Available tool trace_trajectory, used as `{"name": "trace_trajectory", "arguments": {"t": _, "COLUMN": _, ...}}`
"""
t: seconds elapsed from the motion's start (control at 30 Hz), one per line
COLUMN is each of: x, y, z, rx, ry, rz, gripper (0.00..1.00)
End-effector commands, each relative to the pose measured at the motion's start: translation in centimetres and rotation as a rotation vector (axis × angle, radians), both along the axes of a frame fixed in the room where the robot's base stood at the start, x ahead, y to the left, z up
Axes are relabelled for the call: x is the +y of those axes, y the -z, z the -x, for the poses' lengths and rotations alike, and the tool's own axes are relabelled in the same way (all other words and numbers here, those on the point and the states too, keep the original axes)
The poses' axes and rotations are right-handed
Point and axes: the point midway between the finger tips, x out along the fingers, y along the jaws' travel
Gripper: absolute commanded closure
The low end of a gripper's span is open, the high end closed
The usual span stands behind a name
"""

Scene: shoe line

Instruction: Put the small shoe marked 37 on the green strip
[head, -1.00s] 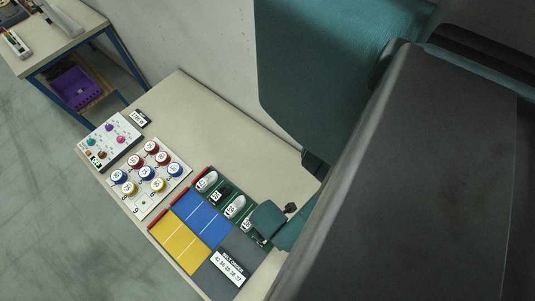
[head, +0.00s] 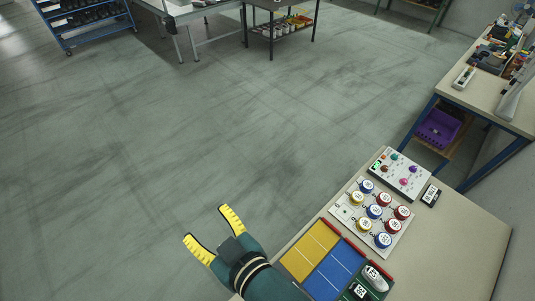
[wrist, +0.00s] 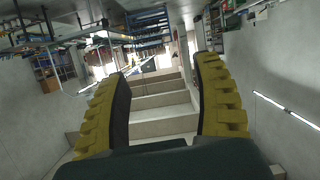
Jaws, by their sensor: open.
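The green strip (head: 386,285) shows only in part at the bottom edge of the head view. A pale shoe (head: 376,277) and a dark shoe (head: 358,292) with number labels sit on it; I cannot read the numbers surely. I cannot pick out a shoe marked 37; the rest of the strip is cut off. My gripper (head: 208,229) is open and empty, with its yellow fingers spread, over the floor left of the table. In the wrist view my gripper (wrist: 164,95) has nothing between its fingers.
The table (head: 455,235) holds a yellow mat (head: 309,251), a blue mat (head: 333,275), a board of round numbered buttons (head: 345,213) and a control panel (head: 408,170). A small black display (head: 431,195) stands beside the panel.

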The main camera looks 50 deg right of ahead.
Motion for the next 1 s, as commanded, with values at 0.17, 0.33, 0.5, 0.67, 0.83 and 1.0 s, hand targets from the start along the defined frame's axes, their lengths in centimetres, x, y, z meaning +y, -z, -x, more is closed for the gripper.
{"name": "trace_trajectory", "arguments": {"t": 0.17, "x": 2.5, "y": -18.4, "z": -2.0, "rx": -0.473, "ry": -0.053, "rz": 0.005, "gripper": 0.34}}
{"name": "trace_trajectory", "arguments": {"t": 0.33, "x": 3.7, "y": -26.2, "z": -0.4, "rx": -0.686, "ry": -0.078, "rz": -0.004, "gripper": 0.34}}
{"name": "trace_trajectory", "arguments": {"t": 0.5, "x": 3.8, "y": -27.0, "z": -0.2, "rx": -0.707, "ry": -0.080, "rz": -0.005, "gripper": 0.34}}
{"name": "trace_trajectory", "arguments": {"t": 0.67, "x": 3.8, "y": -26.9, "z": -0.2, "rx": -0.705, "ry": -0.080, "rz": -0.005, "gripper": 0.34}}
{"name": "trace_trajectory", "arguments": {"t": 0.83, "x": 3.7, "y": -31.3, "z": -0.2, "rx": -0.705, "ry": -0.078, "rz": -0.011, "gripper": 0.34}}
{"name": "trace_trajectory", "arguments": {"t": 1.0, "x": 3.7, "y": -35.8, "z": -0.2, "rx": -0.705, "ry": -0.078, "rz": -0.022, "gripper": 0.34}}
